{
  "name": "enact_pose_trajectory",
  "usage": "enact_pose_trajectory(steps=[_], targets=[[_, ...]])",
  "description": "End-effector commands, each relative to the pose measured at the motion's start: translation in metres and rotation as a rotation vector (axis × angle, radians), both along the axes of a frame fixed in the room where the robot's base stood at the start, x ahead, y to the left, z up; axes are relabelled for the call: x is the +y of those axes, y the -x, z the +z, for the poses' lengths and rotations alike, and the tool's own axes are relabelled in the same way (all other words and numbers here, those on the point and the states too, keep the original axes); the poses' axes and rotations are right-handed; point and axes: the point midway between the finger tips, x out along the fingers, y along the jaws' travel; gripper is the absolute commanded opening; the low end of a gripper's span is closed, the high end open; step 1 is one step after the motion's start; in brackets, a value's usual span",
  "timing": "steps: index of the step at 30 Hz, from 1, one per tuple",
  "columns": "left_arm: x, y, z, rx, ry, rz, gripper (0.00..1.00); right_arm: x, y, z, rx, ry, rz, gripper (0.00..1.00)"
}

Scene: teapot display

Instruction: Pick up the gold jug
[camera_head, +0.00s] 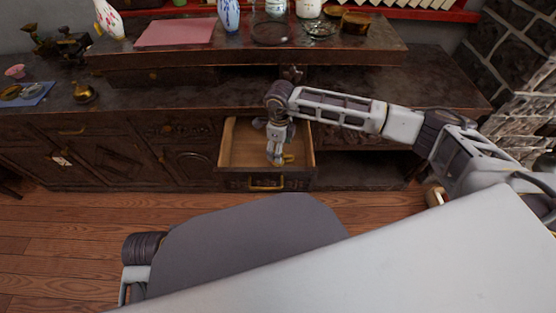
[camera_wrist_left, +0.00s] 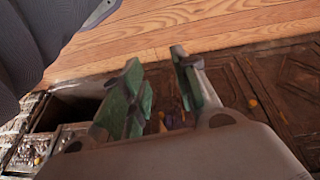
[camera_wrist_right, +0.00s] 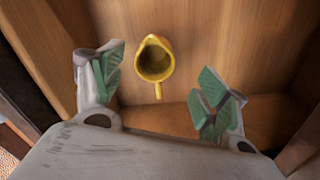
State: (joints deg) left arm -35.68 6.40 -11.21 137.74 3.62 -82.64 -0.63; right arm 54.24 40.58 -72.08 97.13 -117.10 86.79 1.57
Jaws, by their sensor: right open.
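The gold jug (camera_wrist_right: 154,60) lies or stands inside the open wooden drawer (camera_head: 235,140). In the right wrist view its opening faces the camera and its handle points down the picture, between my fingers. In the head view a bit of the gold jug (camera_head: 289,158) shows beside my right gripper (camera_head: 275,160), which reaches down into the drawer. My right gripper (camera_wrist_right: 160,95) is open and empty, with a green-padded finger on each side, apart from the jug. My left gripper (camera_wrist_left: 160,90) is open and empty, away from the jug; it is hidden in the head view.
The drawer walls stand close around my right gripper. The dark cabinet top (camera_head: 190,110) holds a gold teapot (camera_head: 84,92) and a blue tray (camera_head: 25,95) at the left. The raised shelf bears vases, a dark plate (camera_head: 270,33) and a pink mat (camera_head: 176,32).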

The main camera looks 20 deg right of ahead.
Motion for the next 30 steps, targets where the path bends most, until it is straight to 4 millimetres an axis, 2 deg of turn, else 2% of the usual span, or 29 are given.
enact_pose_trajectory(steps=[13, 19, 25, 30], targets=[[0.0, 0.005, -0.005, 0.009, 0.0, -0.003, 0.3, 0.001, 0.001, -0.004, 0.001, -0.001, 0.0, 0.74], [-0.003, 0.001, -0.008, -0.011, 0.013, -0.003, 0.3, 0.005, 0.004, -0.022, 0.002, 0.0, 0.0, 0.74], [-0.008, -0.003, -0.025, -0.04, 0.042, -0.002, 0.3, 0.006, 0.005, -0.043, 0.002, 0.001, -0.001, 0.74], [-0.011, -0.004, -0.031, -0.051, 0.053, 0.0, 0.3, 0.007, 0.005, -0.052, 0.001, -0.001, 0.0, 0.74]])
